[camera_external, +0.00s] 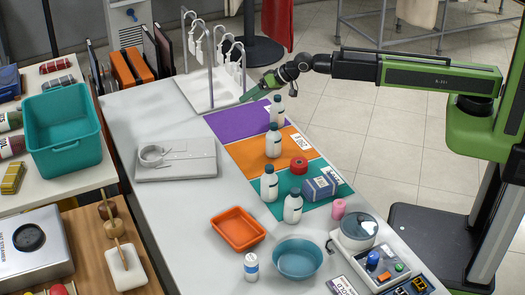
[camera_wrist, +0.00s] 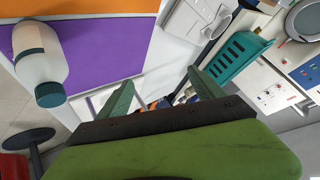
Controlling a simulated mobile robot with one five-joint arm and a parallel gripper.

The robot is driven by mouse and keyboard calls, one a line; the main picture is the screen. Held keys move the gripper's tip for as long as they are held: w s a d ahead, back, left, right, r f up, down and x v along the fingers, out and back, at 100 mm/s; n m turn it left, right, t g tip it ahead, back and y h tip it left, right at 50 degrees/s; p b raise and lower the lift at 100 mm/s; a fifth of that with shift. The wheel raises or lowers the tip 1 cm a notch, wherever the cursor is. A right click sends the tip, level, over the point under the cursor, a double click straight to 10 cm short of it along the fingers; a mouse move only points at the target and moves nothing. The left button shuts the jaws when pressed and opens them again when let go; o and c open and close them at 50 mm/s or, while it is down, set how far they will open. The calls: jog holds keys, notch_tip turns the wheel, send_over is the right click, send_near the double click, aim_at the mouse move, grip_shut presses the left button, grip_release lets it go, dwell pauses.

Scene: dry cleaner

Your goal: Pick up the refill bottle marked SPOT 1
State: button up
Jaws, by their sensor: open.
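Several white bottles with dark caps stand on the counter, and I cannot read SPOT 1 on any. One bottle (camera_external: 276,112) stands on the purple mat (camera_external: 228,123), one (camera_external: 273,145) on the orange mat (camera_external: 245,156), and two, a left one (camera_external: 269,187) and a right one (camera_external: 293,210), on the teal mat (camera_external: 322,190). My gripper (camera_external: 250,96) is open and empty above the far end of the purple mat, left of the nearest bottle and apart from it. In the wrist view, a bottle (camera_wrist: 38,62) shows at upper left, outside my open fingers (camera_wrist: 160,92).
A white hook rack (camera_external: 205,95) stands close beyond my gripper. An orange tray (camera_external: 238,215), teal bowl (camera_external: 297,272) and another small bottle (camera_external: 251,268) stand nearer. The counter's left side is partly clear.

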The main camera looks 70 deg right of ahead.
jog(key=s+a+r+m+g+p, duration=0.2)
jog(key=a+g+p, duration=0.1)
jog(key=a, duration=0.7)
jog(key=s+a+r+m+g+p, duration=0.1)
jog(key=s+a+m+g+p, duration=0.15)
jog(key=a, duration=0.65)
notch_tip(320, 180, up, 2)
jog(key=m+g+h+p, duration=0.2)
jog(key=m+g+p, duration=0.2)
jog(key=m, duration=0.2)
send_over(268, 168)
notch_tip(268, 168, down, 12)
jog(key=b, duration=1.2)
jog(key=shift+d+f, duration=0.1)
jog(key=shift+f, duration=0.15)
jog(key=shift+r, duration=0.1)
jog(key=f+b, duration=0.5)
jog(key=shift+s+d+f, duration=0.1)
jog(key=shift+d+f, duration=0.05)
jog(key=shift+d, duration=0.2)
grip_shut()
jog(key=shift+r, duration=0.3)
